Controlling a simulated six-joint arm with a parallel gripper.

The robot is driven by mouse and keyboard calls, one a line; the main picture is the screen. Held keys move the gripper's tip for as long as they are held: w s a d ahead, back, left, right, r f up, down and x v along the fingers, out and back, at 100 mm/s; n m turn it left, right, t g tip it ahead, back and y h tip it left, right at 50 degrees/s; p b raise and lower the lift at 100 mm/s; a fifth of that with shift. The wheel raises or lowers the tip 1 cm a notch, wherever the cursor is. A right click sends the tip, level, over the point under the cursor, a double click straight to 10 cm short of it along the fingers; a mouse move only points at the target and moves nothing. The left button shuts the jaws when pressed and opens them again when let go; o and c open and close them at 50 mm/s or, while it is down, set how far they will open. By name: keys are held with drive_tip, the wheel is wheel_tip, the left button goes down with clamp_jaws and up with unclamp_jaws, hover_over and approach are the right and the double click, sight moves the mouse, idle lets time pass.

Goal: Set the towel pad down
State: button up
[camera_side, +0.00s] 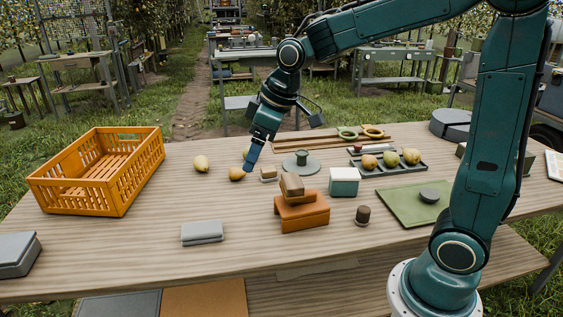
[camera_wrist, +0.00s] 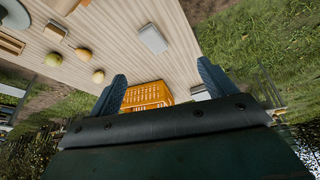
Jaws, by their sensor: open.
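A grey folded pad (camera_side: 202,232), which I take for the towel pad, lies flat on the wooden table at front left of centre. It also shows in the wrist view (camera_wrist: 152,39), above and beyond my fingertips. My gripper (camera_side: 251,160) is over the back middle of the table, close to the pears and well apart from the pad. In the wrist view its two blue fingers (camera_wrist: 161,70) are spread, with nothing between them. In the side view the fingers overlap and their gap is hard to see.
An orange crate (camera_side: 95,187) stands at the left and looks empty. Loose pears (camera_side: 201,163) lie right of it. A brown block (camera_side: 292,185) sits on an orange box (camera_side: 301,212) near the centre. A dark tray (camera_side: 388,166) holds pears. The table around the pad is clear.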

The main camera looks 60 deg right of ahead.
drive_tip(key=s+d+r+m+t+h, duration=0.1)
drive_tip(key=s+m, duration=0.4)
drive_tip(key=s, duration=1.7)
drive_tip(key=shift+d+r, duration=0.15)
drive_tip(key=shift+r, duration=0.55)
